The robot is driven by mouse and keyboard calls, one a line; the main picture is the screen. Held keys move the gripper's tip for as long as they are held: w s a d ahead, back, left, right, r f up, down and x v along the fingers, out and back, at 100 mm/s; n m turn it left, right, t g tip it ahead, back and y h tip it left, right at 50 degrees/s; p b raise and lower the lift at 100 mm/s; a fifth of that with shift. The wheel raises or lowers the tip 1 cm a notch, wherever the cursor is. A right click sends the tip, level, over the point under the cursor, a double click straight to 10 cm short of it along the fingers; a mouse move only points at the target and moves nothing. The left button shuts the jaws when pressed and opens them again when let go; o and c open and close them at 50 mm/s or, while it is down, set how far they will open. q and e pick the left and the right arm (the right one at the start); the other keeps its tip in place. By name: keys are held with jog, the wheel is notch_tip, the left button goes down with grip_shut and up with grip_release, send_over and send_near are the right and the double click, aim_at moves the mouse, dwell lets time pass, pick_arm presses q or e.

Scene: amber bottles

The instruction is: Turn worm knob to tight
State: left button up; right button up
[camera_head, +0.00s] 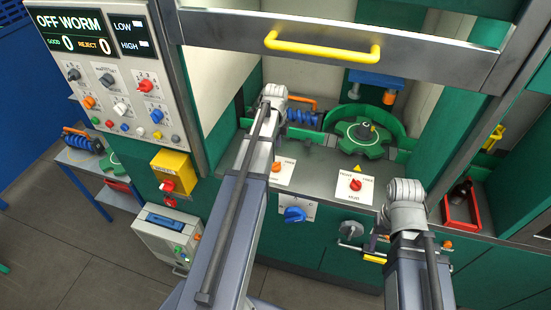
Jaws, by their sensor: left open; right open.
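I cannot tell for sure which control is the worm knob. A blue knob (294,214) is on the green front below. The small label words are too small to read surely. My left arm crosses upward just left of the first red knob. My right arm stands right of the second. I see no gripper fingers; both arms hide what lies behind them.
A control panel (110,85) at upper left shows OFF WORM and holds several coloured knobs. A yellow handle bar (322,47) spans the raised door frame. A green gear (360,137) sits inside. A red bin (462,207) is at right. A hand wheel (351,230) is below the ledge.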

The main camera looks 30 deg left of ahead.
aim_at(276, 163)
pick_arm(q)
jog(key=shift+s+f, duration=0.1)
jog(key=shift+f, duration=0.05)
notch_tip(276, 163, down, 8)
jog(key=b, duration=0.7)
jog(key=shift+r+b, duration=0.2)
jog(key=shift+b, duration=0.2)
grip_shut()
